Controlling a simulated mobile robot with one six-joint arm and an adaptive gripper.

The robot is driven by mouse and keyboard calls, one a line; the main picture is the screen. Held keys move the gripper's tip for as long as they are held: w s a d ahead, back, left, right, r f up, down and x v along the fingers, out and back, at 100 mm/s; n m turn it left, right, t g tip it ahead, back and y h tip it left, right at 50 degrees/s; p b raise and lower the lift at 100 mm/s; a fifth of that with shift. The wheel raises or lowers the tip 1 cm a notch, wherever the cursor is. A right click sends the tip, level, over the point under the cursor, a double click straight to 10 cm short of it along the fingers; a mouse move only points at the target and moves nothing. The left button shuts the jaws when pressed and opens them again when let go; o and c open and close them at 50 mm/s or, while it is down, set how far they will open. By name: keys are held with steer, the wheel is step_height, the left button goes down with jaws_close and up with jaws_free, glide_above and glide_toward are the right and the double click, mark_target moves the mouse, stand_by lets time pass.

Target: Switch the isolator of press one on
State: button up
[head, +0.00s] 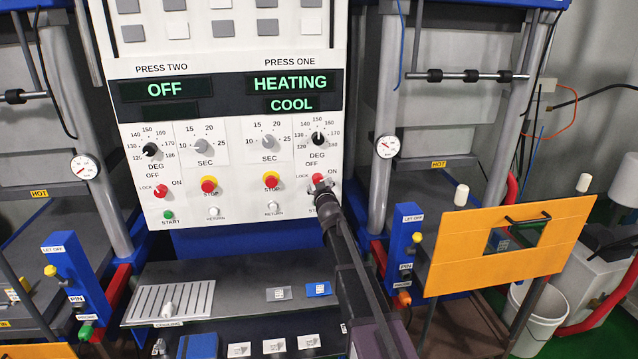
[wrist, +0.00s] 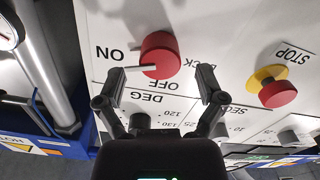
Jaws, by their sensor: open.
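The isolator of press one is a red round knob (wrist: 160,52) on the white panel, with OFF, LOCK and ON marks. In the wrist view its pale pointer points toward the ON mark. The press one display (head: 291,92) reads HEATING and COOL. My gripper (wrist: 158,90) is open, its two fingers spread just short of the knob, apart from it as far as I can see. In the head view my gripper (head: 322,186) covers part of the knob and its labels.
The press one yellow-and-red stop button (wrist: 275,87) is beside the knob. The press two isolator (head: 161,191) is on the panel's left, under a display (head: 164,89) reading OFF. An orange guard (head: 460,270) stands to the right; a dark shelf (head: 235,275) lies below.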

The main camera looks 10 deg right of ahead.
steer(key=s, duration=0.9)
steer(key=shift+s, duration=0.35)
steer(key=s+d+f+m+g+h, duration=0.35)
steer(key=s+f+g, duration=0.55)
steer(key=s+f, duration=0.3)
steer(key=s+a+f+g+y, duration=0.1)
steer(key=s+f+g, duration=0.2)
steer(key=s, duration=0.7)
steer(key=s+a+f+g+y, duration=0.2)
steer(key=s+g, duration=0.4)
steer(key=s, duration=0.5)
steer(key=shift+f, duration=0.75)
